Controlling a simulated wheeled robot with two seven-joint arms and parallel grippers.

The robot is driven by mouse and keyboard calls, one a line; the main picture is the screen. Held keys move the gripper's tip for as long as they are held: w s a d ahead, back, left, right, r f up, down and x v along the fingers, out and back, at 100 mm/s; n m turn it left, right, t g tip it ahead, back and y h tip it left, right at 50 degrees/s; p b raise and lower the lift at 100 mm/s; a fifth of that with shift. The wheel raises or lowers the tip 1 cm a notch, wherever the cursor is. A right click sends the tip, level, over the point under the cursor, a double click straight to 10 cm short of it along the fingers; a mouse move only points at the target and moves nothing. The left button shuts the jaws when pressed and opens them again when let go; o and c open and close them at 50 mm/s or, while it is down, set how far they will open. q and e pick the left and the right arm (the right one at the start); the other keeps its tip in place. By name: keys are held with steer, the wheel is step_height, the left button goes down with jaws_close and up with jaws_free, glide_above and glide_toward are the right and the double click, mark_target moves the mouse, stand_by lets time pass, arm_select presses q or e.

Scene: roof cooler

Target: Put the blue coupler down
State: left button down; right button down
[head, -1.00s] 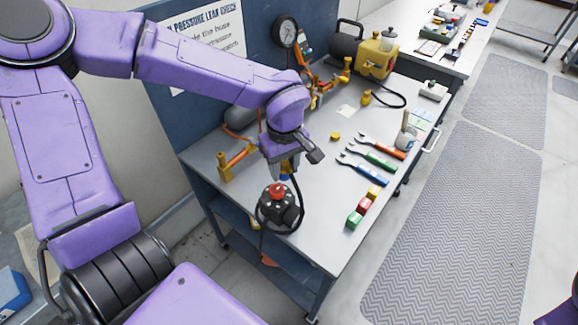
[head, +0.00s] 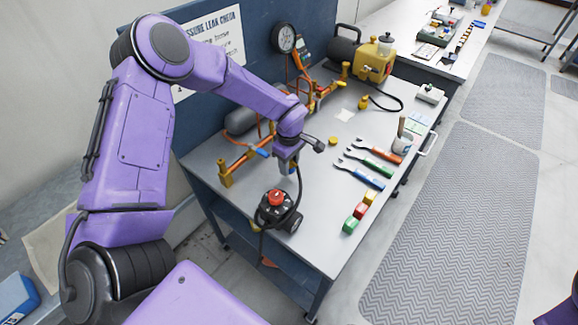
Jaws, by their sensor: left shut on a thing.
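My left gripper (head: 286,170) points down above the front left part of the grey bench (head: 325,215). It is shut on the blue coupler, which its fingers almost wholly hide in the head view. My right gripper is not in view.
A brass cap (head: 333,141) lies behind. A gauge (head: 284,38) and a yellow pump (head: 374,58) stand at the back. The bench middle is clear.

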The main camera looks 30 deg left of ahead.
mark_target(289, 178)
arm_select(q)
step_height(289, 178, down, 2)
steer(key=shift+f, duration=0.1)
steer(key=shift+f+b, duration=0.35)
steer(key=shift+f, duration=0.3)
steer(key=c, duration=0.6)
jaws_free()
steer(key=shift+r, duration=0.1)
steer(key=shift+c, duration=0.2)
step_height(289, 178, up, 13)
steer(key=shift+r+b, duration=0.15)
steer(key=shift+b, duration=0.15)
